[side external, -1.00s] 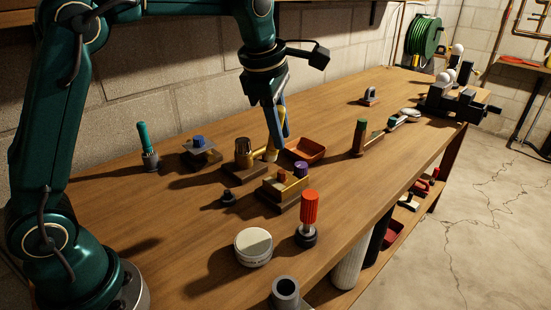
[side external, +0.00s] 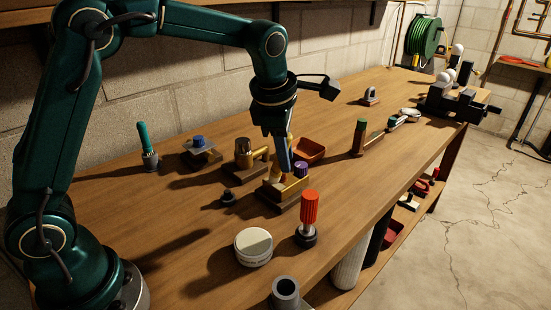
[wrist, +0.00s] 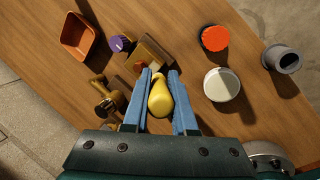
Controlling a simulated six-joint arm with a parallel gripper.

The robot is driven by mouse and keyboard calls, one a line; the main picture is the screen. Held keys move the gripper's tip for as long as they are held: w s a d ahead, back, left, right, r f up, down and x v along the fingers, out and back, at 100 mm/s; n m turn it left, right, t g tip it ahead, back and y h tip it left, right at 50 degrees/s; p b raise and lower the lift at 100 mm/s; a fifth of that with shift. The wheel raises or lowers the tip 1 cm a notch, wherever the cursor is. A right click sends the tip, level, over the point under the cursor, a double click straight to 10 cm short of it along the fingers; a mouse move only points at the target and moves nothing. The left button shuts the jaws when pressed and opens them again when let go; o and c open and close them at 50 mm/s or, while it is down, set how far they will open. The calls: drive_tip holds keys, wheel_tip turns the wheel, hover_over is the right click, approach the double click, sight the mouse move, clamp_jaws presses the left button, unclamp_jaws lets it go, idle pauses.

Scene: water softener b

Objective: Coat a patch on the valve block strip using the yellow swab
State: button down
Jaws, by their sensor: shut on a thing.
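The yellow swab (wrist: 160,98) sits between the blue fingers of my gripper (wrist: 160,78) in the wrist view, and my gripper is shut on it. In the side view my gripper (side external: 284,160) points down over the brass-coloured valve block (side external: 290,194), which has a purple knob (side external: 301,168). The block (wrist: 150,56) also shows just ahead of the fingertips in the wrist view. The fingers hide part of the block's top. I cannot tell whether the swab touches it, and no coating is clear on the strip.
An orange tray (side external: 310,150) stands behind the block. A brass valve fitting (side external: 244,152) stands to its left. A red-handled tool (side external: 309,208) and a white round tub (side external: 253,247) stand in front. A small dark part (side external: 228,198) lies left of the block.

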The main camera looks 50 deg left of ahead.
drive_tip(key=shift+f, duration=0.85)
drive_tip(key=shift+a+f, duration=0.5)
drive_tip(key=shift+f, duration=0.25)
drive_tip(key=shift+a, duration=2.6)
drive_tip(key=shift+d+f, duration=1.05)
drive_tip(key=shift+d, duration=2.2)
wheel_tip(320, 180, up, 10)
drive_tip(key=shift+a+r, duration=0.15)
drive_tip(key=shift+r, duration=0.05)
